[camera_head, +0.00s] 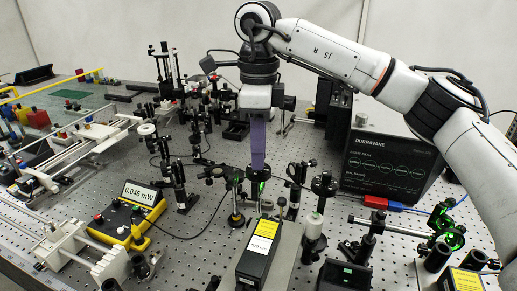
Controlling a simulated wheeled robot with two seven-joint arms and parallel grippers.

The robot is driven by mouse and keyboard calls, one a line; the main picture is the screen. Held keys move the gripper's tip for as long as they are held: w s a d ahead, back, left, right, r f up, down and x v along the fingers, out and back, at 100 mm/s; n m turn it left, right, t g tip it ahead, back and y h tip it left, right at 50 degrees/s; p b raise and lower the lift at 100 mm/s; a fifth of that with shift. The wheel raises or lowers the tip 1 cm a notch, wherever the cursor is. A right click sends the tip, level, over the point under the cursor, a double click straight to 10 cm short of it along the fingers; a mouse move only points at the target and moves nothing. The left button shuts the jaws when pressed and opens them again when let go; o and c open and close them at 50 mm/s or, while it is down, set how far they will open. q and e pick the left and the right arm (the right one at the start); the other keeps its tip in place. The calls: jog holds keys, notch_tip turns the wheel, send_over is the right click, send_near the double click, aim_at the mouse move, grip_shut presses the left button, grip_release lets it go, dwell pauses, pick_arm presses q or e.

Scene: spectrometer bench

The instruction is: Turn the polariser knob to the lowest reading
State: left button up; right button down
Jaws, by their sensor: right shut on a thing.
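My right gripper (257,166) reaches down from above over the middle of the bench, its long purple fingers together. It is shut on the polariser knob at the top of a post-mounted optic (257,188); the fingers hide most of the knob. Green light shows on the optic just below the fingertips. The power meter (118,222), a black and yellow box at the left, has a white display (142,195) that reads 0.046 mW. My left gripper is not in view.
Several post-mounted optics stand close around the gripper, including one at the right (323,184). A black laser box (262,250) stands in front. A large black unit (385,160) is behind at the right.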

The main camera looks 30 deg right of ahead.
jog(key=shift+n, duration=0.4)
jog(key=c, duration=1.7)
grip_release()
jog(key=shift+r, duration=0.1)
notch_tip(320, 180, up, 10)
jog(key=shift+r, duration=0.1)
